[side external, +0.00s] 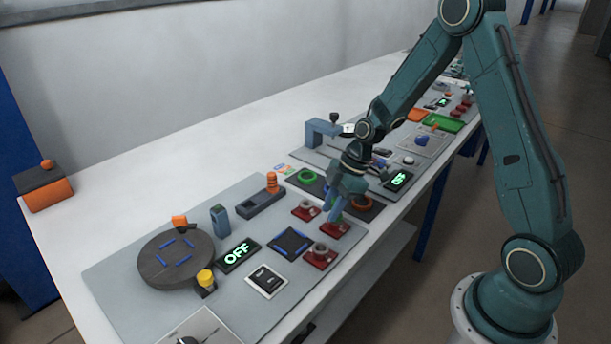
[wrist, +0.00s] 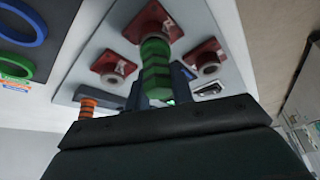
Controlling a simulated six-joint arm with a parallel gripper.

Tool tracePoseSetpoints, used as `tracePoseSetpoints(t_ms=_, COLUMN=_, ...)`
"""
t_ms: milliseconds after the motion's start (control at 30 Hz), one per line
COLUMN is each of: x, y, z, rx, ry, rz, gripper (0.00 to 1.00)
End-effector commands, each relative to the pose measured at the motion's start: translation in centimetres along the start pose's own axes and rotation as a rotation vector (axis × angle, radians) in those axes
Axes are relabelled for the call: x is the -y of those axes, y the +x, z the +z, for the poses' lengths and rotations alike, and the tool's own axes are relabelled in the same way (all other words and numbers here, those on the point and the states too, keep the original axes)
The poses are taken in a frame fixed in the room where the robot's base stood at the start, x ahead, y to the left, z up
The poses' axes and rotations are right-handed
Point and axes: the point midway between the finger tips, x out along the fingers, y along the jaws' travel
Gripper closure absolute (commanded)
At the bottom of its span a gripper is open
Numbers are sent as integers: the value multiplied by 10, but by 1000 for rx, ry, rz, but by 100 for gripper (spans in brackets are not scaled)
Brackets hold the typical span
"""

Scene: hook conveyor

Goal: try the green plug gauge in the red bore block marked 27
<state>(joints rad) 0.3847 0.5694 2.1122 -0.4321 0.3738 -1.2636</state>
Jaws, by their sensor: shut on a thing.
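My gripper (side external: 336,208) is shut on the green plug gauge (wrist: 156,72), which has dark bands and points away from the wrist camera. In the wrist view the gauge's far end overlaps the bore of one red block (wrist: 147,20); I cannot tell whether it is in the bore or just above it. In the side view my fingers are low over the middle red block (side external: 335,229) and hide the gauge. Two other red bore blocks (side external: 306,210) (side external: 320,257) stand on either side of it. The block numbers are too small to read.
An orange banded piece (side external: 272,183) stands at a grey holder (side external: 260,203). A dark round turntable (side external: 165,272), a lit OFF sign (side external: 238,255) and a blue-edged dark pad (side external: 291,242) lie to the left.

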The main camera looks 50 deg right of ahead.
Motion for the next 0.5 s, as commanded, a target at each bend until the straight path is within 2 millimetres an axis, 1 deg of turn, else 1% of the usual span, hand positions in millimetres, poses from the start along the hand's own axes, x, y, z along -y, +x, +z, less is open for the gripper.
tracePoseSetpoints(t_ms=500, x=0, y=-13, z=-6, rx=-1, ry=0, rz=1, gripper=100)
